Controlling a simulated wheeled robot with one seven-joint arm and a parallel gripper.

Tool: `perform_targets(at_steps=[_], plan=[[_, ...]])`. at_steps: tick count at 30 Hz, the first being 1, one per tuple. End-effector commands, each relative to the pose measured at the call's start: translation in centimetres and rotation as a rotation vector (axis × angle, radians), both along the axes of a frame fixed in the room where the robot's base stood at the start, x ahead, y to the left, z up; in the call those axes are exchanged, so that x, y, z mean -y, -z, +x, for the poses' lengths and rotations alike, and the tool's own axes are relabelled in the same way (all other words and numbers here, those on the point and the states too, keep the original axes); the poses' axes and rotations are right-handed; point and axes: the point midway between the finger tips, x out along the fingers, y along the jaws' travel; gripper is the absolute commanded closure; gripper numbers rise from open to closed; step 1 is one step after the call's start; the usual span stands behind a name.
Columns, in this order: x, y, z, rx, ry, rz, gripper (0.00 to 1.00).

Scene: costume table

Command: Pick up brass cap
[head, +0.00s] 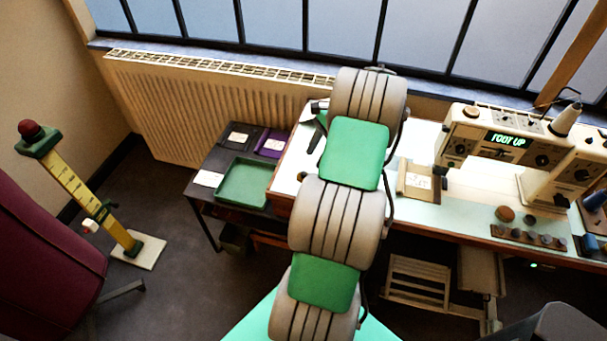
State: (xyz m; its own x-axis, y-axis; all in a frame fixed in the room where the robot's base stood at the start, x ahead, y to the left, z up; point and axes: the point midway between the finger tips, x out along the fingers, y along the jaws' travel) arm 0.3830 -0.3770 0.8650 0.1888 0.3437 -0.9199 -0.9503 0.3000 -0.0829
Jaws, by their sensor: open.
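A small brownish, brass-toned piece (303,176) lies on the white left part of the table, close beside my arm. It may be the brass cap, but it is too small here to be sure. My arm rises through the middle of the view and reaches over the table. My gripper does not show; the arm hides the area where its end would be.
A sewing machine (470,138) stands on the table (430,217) at right. A brown round piece (505,214) and a beige plate (415,180) lie nearer. A green tray (243,182) sits on the dark side table. A yellow measuring post (85,197) stands left.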

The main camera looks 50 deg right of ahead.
Motion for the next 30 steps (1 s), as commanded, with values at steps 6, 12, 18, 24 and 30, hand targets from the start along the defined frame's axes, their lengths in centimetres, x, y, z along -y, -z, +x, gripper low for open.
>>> perform_targets(at_steps=[6,12,18,24,30], plan=[[-1.1,2.8,0.7,-0.003,0.004,0.003,0.58],[-2.4,5.8,1.8,-0.003,0.003,0.003,0.58],[-2.7,6.8,1.9,-0.002,0.003,-0.001,0.58],[-2.7,6.7,1.9,-0.002,0.003,-0.001,0.66],[-2.7,6.7,1.9,-0.002,0.003,-0.001,0.82]])
